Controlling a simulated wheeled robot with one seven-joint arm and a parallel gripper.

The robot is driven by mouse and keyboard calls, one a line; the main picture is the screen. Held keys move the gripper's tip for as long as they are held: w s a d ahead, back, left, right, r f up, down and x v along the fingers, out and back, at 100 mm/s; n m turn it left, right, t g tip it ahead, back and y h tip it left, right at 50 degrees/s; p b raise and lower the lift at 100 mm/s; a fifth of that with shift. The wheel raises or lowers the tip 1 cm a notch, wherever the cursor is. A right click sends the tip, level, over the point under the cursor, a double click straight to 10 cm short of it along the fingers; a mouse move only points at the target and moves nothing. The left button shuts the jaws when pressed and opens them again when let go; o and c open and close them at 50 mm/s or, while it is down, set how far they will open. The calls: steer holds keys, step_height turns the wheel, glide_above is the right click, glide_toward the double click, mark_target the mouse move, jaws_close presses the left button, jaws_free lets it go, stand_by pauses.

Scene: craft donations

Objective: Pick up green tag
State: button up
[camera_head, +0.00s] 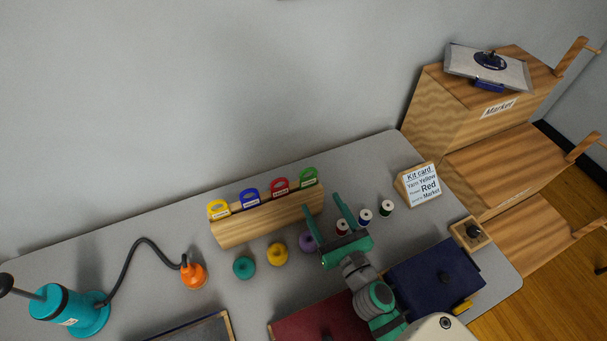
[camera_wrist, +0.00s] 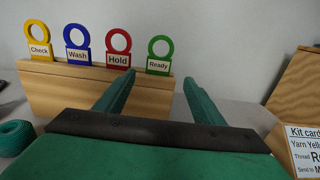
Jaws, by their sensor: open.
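The green tag (camera_head: 308,175) stands upright in the right end of a wooden rack (camera_head: 242,229). In the wrist view the green tag (camera_wrist: 159,56) has a ring top and a label reading "Ready". My gripper (camera_head: 339,211) is open and empty, just right of the rack. In the wrist view the gripper's two fingers (camera_wrist: 158,88) point toward the rack's right end. The green tag is beyond them, between the finger directions but nearer the left finger, and apart from both.
Red (camera_head: 280,186), blue (camera_head: 249,197) and yellow (camera_head: 218,209) tags stand left of the green one. Thread spools (camera_head: 365,215) stand right of my gripper, and yarn balls (camera_head: 277,254) lie before the rack. A kit card (camera_head: 420,184) stands at the right.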

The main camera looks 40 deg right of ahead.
mark_target(309, 182)
steer(key=x, duration=0.4)
steer(key=shift+w, duration=0.2)
steer(key=shift+r+x, duration=0.25)
steer(key=shift+x, duration=1.1)
steer(key=shift+r+x, duration=0.2)
steer(key=shift+x, duration=1.1)
steer(key=shift+a, duration=0.15)
steer(key=c, duration=1.1)
